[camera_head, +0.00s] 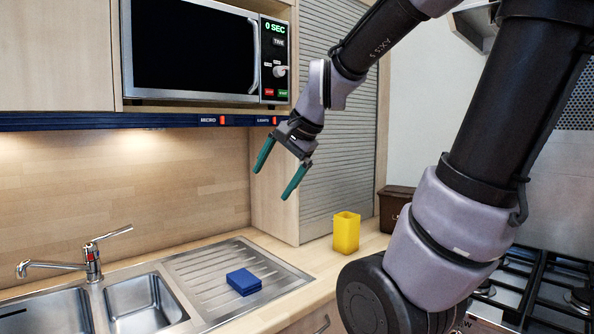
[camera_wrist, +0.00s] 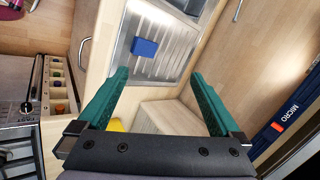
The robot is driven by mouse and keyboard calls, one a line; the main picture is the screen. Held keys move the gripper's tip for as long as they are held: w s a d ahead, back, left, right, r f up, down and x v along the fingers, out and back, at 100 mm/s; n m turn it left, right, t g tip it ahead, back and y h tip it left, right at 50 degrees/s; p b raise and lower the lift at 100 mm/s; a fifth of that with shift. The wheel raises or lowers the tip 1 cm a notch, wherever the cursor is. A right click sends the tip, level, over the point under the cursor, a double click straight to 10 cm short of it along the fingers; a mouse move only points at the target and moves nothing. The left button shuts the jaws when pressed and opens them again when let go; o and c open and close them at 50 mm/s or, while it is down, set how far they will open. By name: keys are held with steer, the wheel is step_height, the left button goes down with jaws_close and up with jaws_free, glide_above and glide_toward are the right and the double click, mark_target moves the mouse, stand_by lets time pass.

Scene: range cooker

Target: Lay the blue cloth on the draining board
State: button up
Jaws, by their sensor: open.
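The blue cloth (camera_head: 244,281) is a small folded stack lying on the ridged metal draining board (camera_head: 205,268), right of the sink bowls. It also shows in the wrist view (camera_wrist: 145,47), ahead of the fingers, on the draining board (camera_wrist: 178,50). My gripper (camera_head: 277,183) has two green fingers spread wide, with nothing between them. It hangs in the air in front of the shutter cupboard, well above the cloth and apart from it. In the wrist view my gripper (camera_wrist: 160,85) is also open and empty.
A yellow container (camera_head: 346,232) stands on the counter right of the draining board, with a brown box (camera_head: 395,207) behind it. A tap (camera_head: 92,262) rises behind the sink. The microwave (camera_head: 195,50) is above; the hob (camera_head: 530,290) is at the right.

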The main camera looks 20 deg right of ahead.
steer(key=s+d+r+n+t+h, duration=0.1)
steer(key=s+d+r+n, duration=0.1)
steer(key=s+n, duration=0.4)
steer(key=shift+s+d+r+n+h, duration=0.15)
steer(key=shift+s+r+n+h, duration=0.15)
steer(key=shift+s, duration=0.45)
steer(key=shift+c, duration=0.3)
